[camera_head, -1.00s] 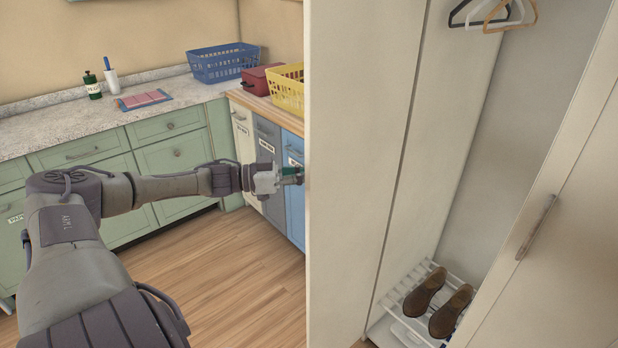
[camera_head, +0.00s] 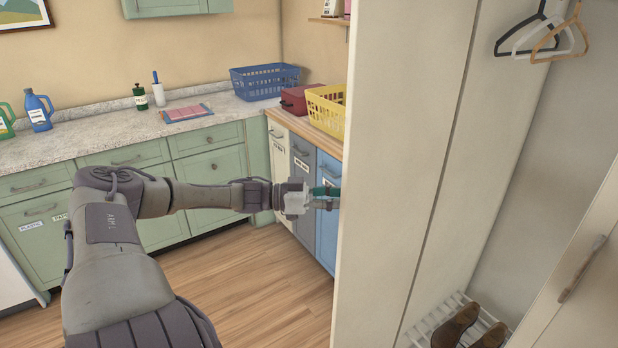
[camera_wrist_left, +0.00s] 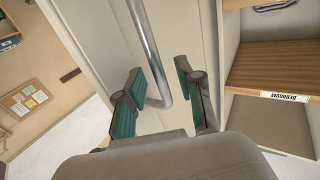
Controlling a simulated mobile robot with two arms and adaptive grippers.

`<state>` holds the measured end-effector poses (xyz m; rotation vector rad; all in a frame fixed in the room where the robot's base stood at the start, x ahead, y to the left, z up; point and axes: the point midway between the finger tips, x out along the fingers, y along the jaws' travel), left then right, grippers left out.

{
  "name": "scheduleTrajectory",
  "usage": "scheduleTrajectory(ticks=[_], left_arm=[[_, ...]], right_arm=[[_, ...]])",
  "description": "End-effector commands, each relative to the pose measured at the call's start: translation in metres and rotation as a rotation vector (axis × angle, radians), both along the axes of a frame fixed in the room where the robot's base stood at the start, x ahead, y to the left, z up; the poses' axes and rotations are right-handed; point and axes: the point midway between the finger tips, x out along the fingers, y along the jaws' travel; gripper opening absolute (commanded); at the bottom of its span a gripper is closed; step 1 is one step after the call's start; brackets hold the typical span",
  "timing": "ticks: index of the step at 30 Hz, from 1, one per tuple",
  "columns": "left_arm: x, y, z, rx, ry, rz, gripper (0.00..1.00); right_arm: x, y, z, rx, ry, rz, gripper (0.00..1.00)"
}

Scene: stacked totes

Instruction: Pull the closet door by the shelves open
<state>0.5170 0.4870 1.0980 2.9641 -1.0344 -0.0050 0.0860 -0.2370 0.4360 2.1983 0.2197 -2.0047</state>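The closet door (camera_wrist_left: 105,40) is a pale panel with a long metal bar handle (camera_wrist_left: 147,45) in the left wrist view. My left gripper (camera_wrist_left: 164,85) is open, its two green-padded fingers on either side of the handle's bent lower end. The bar is nearer the left finger, with a clear gap to the right one. In the head view my left gripper (camera_head: 328,197) reaches the left edge of a tall cream closet panel (camera_head: 400,150), which hides the handle. The shelves (camera_wrist_left: 275,65), with a BEDROOM label, stand right of the door in the wrist view. My right gripper is not in view.
Right of the cream panel, the closet interior holds hangers (camera_head: 545,40) and brown shoes (camera_head: 457,325). Another door with a handle (camera_head: 583,268) is at far right. Green cabinets (camera_head: 210,165) and blue bin fronts (camera_head: 327,215) stand behind my arm. Wood floor (camera_head: 245,270) is open below it.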

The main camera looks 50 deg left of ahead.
Motion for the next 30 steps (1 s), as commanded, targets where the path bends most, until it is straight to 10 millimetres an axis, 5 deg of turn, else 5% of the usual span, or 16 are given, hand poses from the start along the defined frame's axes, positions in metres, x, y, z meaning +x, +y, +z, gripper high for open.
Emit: scheduleTrajectory(ticks=[19,30], left_arm=[[-0.073,0.059,0.001,0.004,-0.005,0.002,0.37],[-0.085,0.068,0.001,0.001,-0.003,0.002,0.37]], right_arm=[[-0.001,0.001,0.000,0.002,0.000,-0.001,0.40],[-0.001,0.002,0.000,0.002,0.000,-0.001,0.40]])
